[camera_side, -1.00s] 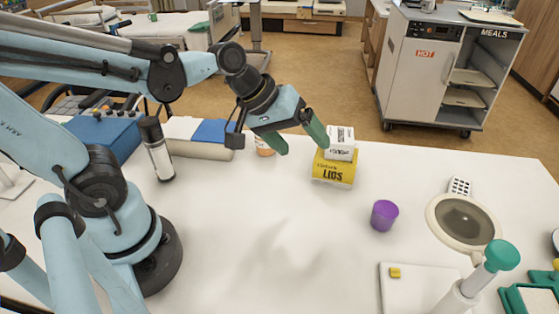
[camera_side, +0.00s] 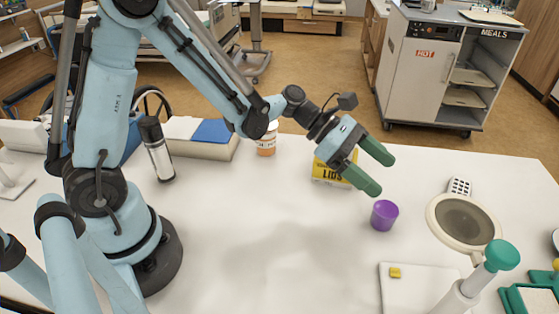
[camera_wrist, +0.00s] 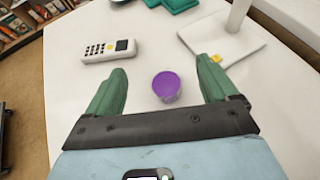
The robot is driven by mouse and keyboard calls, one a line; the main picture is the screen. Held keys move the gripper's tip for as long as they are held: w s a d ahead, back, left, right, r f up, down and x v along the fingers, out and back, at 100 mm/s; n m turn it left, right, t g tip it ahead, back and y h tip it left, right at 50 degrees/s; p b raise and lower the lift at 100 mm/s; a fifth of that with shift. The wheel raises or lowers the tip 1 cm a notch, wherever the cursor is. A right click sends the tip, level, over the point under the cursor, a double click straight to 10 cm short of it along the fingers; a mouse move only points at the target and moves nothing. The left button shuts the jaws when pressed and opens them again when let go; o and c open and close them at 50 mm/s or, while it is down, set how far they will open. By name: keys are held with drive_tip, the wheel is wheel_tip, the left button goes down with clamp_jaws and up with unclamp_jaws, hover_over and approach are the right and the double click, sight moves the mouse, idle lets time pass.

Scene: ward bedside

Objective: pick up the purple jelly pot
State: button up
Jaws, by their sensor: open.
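The purple jelly pot (camera_side: 384,215) stands upright on the white table (camera_side: 260,250), right of centre in the side view. In the wrist view the purple jelly pot (camera_wrist: 166,86) lies between and slightly beyond the line of my two green fingers. My gripper (camera_side: 384,170) is open and empty, above and a little up-left of the pot in the side view. Its fingers also show in the wrist view (camera_wrist: 164,82), spread wide on both sides of the pot. Neither finger appears to touch it.
A yellow lids box (camera_side: 331,172) stands behind my gripper. An orange-labelled bottle (camera_side: 266,142) stands further left.

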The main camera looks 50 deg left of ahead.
sight(385, 206)
wheel_tip(385, 206, down, 6)
drive_tip(key=shift+r, duration=0.1)
drive_tip(key=shift+x, duration=2.5)
drive_tip(key=c, duration=1.1)
